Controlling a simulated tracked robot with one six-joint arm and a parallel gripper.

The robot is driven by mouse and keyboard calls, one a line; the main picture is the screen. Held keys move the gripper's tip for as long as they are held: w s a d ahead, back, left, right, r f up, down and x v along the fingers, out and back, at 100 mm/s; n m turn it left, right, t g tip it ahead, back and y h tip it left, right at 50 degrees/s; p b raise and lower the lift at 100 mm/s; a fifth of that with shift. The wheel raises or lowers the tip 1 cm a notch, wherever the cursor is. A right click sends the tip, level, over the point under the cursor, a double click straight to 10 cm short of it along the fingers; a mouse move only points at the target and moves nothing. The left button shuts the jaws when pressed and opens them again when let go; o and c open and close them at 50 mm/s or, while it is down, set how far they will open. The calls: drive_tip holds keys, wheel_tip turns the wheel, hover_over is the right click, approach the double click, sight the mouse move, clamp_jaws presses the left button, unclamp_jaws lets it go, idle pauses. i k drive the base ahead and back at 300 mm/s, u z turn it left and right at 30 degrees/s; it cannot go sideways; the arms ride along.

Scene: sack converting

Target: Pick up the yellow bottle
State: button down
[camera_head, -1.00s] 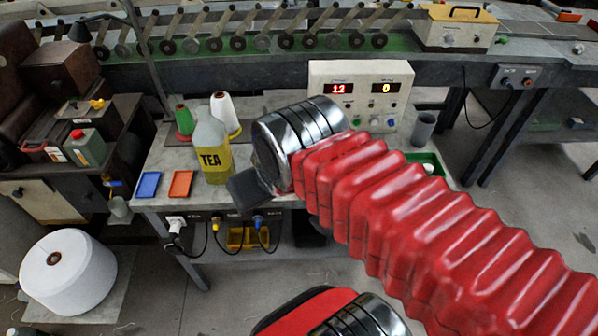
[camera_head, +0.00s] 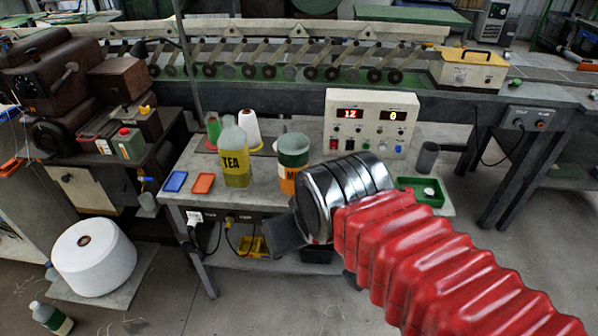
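A bottle with a pale upper part and a yellow lower part marked TEA (camera_head: 235,166) stands upright on the grey bench, left of centre. It is in full view and nothing holds it. My red ribbed arm comes in from the lower right, with a shiny metal wrist. The dark end of my gripper (camera_head: 284,234) is in front of the bench's front edge, lower and to the right of the bottle and apart from it. The wrist hides part of the gripper, and I cannot see whether its fingers are apart.
A jar with an orange label (camera_head: 292,166) stands right of the bottle, near my wrist. A white cone (camera_head: 249,131) and a green cone (camera_head: 213,129) stand behind the bottle. Blue (camera_head: 175,181) and orange (camera_head: 203,183) trays lie left. A control box (camera_head: 371,124) stands behind.

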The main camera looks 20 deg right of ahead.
sight(233, 144)
drive_tip(key=z, duration=0.45)
drive_tip(key=i, duration=1)
drive_tip(key=z, duration=0.05)
